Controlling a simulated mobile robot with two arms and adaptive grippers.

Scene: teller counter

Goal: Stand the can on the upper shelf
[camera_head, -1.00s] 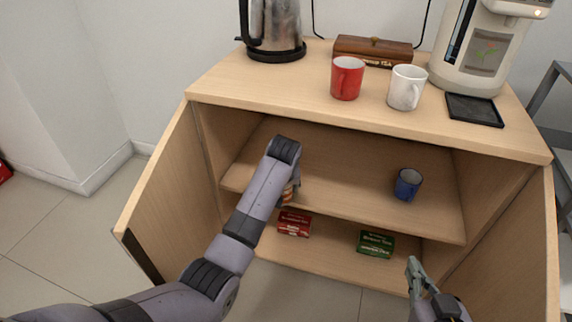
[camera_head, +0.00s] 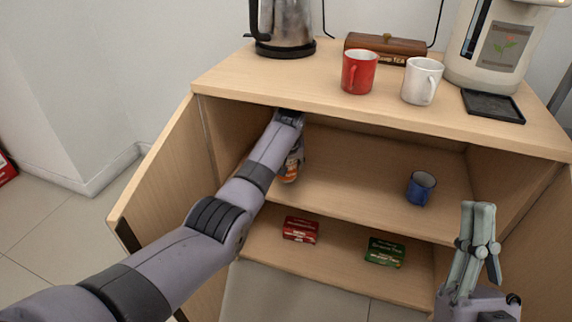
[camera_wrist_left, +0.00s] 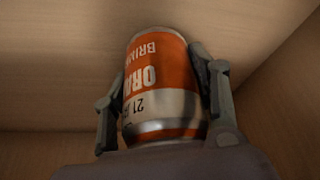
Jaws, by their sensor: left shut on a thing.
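The can, orange and silver (camera_wrist_left: 160,85), fills the middle of the left wrist view, its lettering upside down there. My left gripper (camera_wrist_left: 165,95) is shut on it, with one finger on each side. In the head view a small part of the can (camera_head: 291,172) shows below my left wrist, inside the cabinet's upper compartment at its left side. The arm hides most of it, and I cannot tell whether it touches the upper shelf (camera_head: 350,195). My right gripper (camera_head: 478,210) is empty, its fingers close together, in front of the cabinet at the right.
A blue mug (camera_head: 421,188) stands on the upper shelf at the right; the middle is clear. A red box (camera_head: 300,229) and a green box (camera_head: 385,252) lie below. The open left door (camera_head: 165,175) flanks my left arm. Red (camera_head: 358,72) and white mugs (camera_head: 421,81) stand on top.

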